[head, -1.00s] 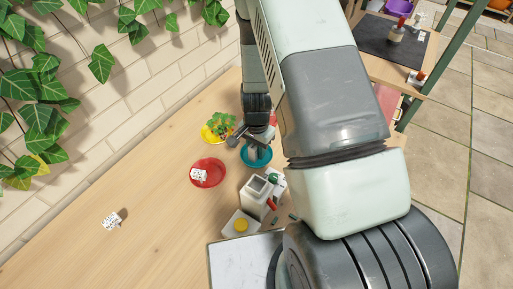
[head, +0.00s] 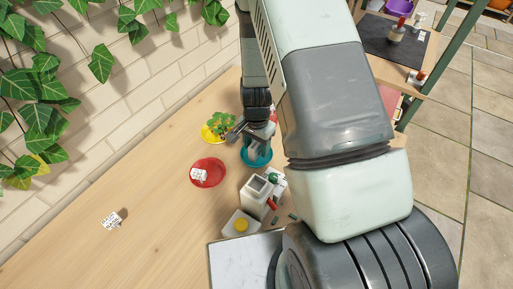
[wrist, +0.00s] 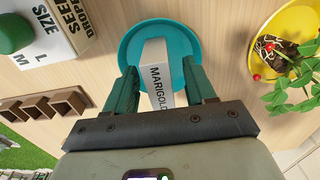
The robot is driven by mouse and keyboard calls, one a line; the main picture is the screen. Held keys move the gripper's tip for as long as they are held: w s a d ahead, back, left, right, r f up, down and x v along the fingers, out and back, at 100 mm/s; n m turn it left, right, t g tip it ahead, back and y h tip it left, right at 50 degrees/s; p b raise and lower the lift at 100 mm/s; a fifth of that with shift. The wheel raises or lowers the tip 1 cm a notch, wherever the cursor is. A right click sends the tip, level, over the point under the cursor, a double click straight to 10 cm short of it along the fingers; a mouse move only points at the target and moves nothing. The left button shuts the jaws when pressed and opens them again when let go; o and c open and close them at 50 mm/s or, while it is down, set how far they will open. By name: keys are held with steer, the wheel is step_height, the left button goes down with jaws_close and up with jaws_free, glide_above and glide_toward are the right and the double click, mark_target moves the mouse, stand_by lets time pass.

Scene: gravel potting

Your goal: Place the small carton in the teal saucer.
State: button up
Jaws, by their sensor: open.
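A small pale carton lettered MARIGOLD (wrist: 155,60) is in the teal saucer (wrist: 190,36) in the wrist view, between my fingers. A gap shows on each side of it. My gripper (wrist: 160,72) is open around the carton, with its lower end hidden by the gripper body. In the head view my gripper (head: 246,134) is over the teal saucer (head: 256,160) and hides most of what is in it.
A red saucer (head: 215,179) holds a white labelled block (head: 199,175). A yellow saucer (head: 207,135) with a plant is close beside my gripper. A seed box (wrist: 50,28) stands left of the teal saucer in the wrist view. The table's left side is mostly clear.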

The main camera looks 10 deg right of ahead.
mark_target(256, 142)
step_height(256, 142, up, 10)
steer(key=shift+r, duration=0.2)
steer(key=s+r+n+t, duration=0.1)
steer(key=s+r+n, duration=0.15)
steer(key=r, duration=0.75)
steer(key=s+r+n+t, duration=0.2)
steer(key=s+r, duration=0.1)
steer(key=r, duration=0.7)
steer(key=s+r+n+t, duration=0.2)
steer(key=s+r+n, duration=0.3)
steer(key=s+r, duration=0.6)
steer(key=s, duration=0.4)
steer(key=shift+d+t, duration=0.3)
steer(key=shift+d, duration=0.1)
steer(key=shift+r, duration=0.15)
